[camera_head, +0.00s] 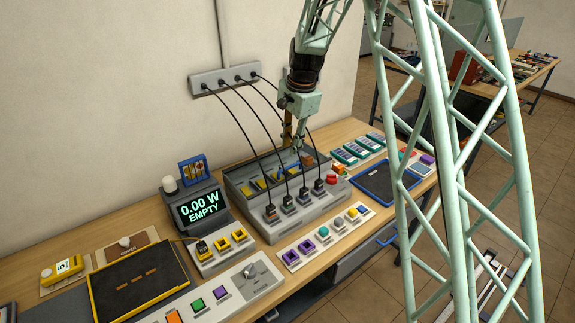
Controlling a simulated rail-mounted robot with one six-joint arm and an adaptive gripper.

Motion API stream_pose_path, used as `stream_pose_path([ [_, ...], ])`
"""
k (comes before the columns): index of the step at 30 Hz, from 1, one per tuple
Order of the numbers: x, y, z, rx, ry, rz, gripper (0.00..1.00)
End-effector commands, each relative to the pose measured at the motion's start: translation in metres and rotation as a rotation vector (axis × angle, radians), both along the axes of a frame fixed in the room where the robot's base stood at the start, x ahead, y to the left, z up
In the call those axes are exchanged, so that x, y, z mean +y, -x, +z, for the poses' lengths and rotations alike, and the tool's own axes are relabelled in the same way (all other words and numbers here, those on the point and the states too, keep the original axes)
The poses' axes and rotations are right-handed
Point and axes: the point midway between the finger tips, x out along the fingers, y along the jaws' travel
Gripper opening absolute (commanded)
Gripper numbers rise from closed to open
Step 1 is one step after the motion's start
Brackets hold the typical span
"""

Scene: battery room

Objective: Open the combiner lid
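A grey box (235,189) stands at the back of the bench, with cables plugged into sockets along its front. Its rear part looks open, with yellow, blue and orange pieces inside. I cannot tell for sure whether this is the combiner, and I cannot make out a separate lid. My gripper (294,143) points down over the rear right part of this box. Its fingers are small and partly merge with a tan strip and the cables behind them, so their opening and any contact are unclear.
Several black cables (240,106) run from a wall socket strip (222,78) down beside my gripper. A meter (201,208) reading "0.00 W EMPTY" stands left of the box. A red button (331,180) and a blue-edged tray (384,182) lie right. Button panels line the front.

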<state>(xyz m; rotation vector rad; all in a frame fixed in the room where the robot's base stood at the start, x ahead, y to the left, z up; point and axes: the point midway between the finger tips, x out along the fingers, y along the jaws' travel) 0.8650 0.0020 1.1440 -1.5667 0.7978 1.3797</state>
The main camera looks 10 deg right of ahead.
Motion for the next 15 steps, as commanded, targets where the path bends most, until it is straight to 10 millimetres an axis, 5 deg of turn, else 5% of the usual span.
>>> stream_pose_path([
  [15,0.006,-0.011,-0.065,0.002,0.0,0.0,0.21],
])
